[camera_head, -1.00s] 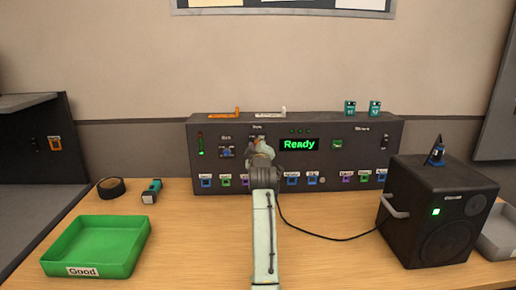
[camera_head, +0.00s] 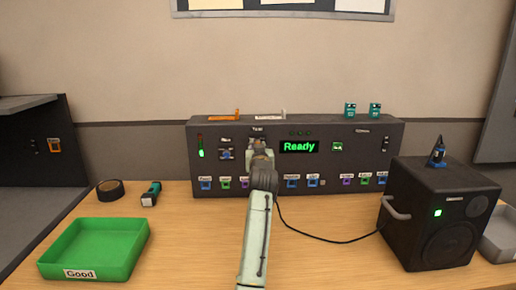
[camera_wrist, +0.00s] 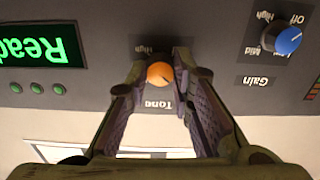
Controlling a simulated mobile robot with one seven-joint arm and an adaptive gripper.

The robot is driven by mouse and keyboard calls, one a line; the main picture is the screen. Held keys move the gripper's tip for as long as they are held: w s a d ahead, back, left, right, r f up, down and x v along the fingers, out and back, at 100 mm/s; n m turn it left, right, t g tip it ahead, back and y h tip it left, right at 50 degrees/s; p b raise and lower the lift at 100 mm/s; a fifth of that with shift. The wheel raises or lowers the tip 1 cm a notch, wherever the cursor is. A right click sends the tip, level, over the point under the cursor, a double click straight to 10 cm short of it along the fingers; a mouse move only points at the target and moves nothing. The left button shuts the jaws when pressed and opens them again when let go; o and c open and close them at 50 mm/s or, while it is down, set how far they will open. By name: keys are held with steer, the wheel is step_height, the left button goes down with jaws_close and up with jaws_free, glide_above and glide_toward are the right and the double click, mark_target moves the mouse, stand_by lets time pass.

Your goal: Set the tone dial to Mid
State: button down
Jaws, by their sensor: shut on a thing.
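The tone dial (camera_wrist: 159,74) is an orange knob on the dark panel, with the word Tone printed beside it, upside down in the wrist view. My gripper (camera_wrist: 158,78) has one finger on each side of the knob and is shut on it. The setting marks around the dial are mostly hidden by the fingers, and I cannot read which setting it points to. In the head view my gripper (camera_head: 259,150) is at the panel front, left of the Ready display, and covers the dial.
The blue gain dial (camera_wrist: 288,40) is close beside the tone dial. The green Ready display (camera_head: 299,147) is on the other side. A row of coloured buttons (camera_head: 244,183) runs below. A black speaker (camera_head: 437,215) stands at right, a green tray (camera_head: 125,262) at left.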

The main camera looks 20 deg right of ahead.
steer(key=shift+m+p, duration=1.6)
steer(key=shift+m, duration=7.5)
steer(key=c, duration=1.4)
jaws_free()
steer(key=v, duration=1.2)
